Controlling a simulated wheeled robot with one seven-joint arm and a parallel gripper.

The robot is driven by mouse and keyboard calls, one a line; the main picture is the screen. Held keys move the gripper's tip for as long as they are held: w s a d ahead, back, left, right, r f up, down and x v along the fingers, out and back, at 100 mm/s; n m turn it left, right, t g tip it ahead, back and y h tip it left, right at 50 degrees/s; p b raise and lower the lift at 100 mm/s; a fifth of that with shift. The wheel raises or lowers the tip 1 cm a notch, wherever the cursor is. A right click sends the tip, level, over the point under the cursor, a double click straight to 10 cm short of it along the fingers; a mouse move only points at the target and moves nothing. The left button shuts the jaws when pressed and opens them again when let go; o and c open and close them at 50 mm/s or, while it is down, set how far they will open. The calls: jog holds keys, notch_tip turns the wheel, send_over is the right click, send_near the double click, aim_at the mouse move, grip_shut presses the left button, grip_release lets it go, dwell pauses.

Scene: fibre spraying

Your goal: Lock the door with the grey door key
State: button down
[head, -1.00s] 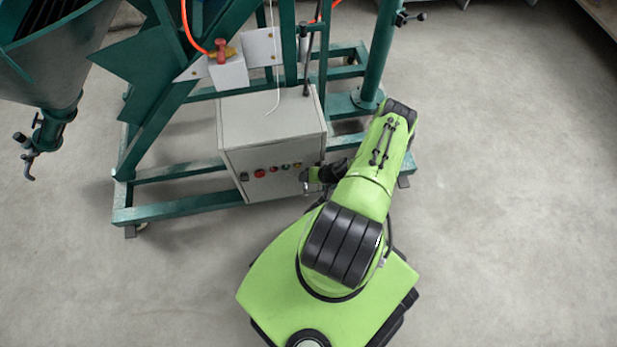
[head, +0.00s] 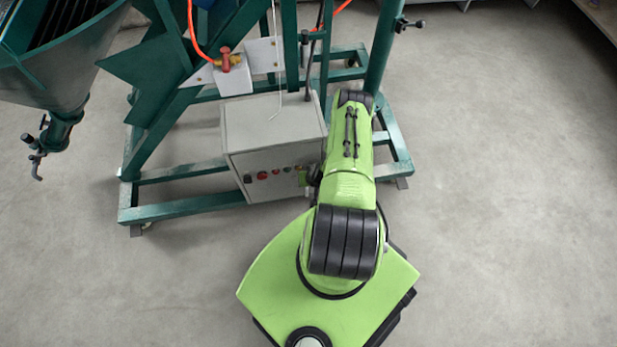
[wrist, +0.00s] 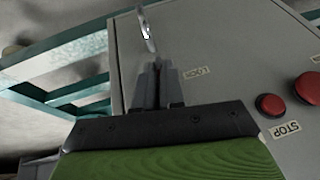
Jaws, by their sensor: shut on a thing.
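The grey control cabinet (head: 275,120) stands on the green frame, its front door towards my base. In the wrist view my gripper (wrist: 160,75) points at the grey door (wrist: 225,45), beside the upside-down LOCK label (wrist: 196,72). My fingers are close together. A shiny grey metal loop, seemingly part of the door key (wrist: 147,30), shows just beyond the fingertips. The rest of the key and the keyhole are hidden, so I cannot tell whether the key is in the lock. In the head view my arm mostly covers my gripper.
Red buttons (wrist: 307,88) and a STOP label (wrist: 285,130) are right of my fingers in the wrist view. Green frame beams (head: 185,205) run around the cabinet. A hopper (head: 60,50) hangs at left. The floor (head: 510,200) at right is clear.

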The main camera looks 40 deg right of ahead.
jog(key=shift+w+r+g+h+p, duration=0.15)
jog(key=shift+w+g+h+p, duration=0.15)
jog(key=shift+g+h, duration=0.4)
jog(key=c, duration=1.2)
grip_release()
jog(key=shift+a, duration=0.1)
jog(key=shift+c, duration=0.2)
jog(key=p+v, duration=1.4)
jog(key=v, duration=0.1)
jog(key=shift+s+a+r+p, duration=0.2)
jog(key=shift+a+r+p, duration=0.05)
jog(key=shift+p, duration=0.15)
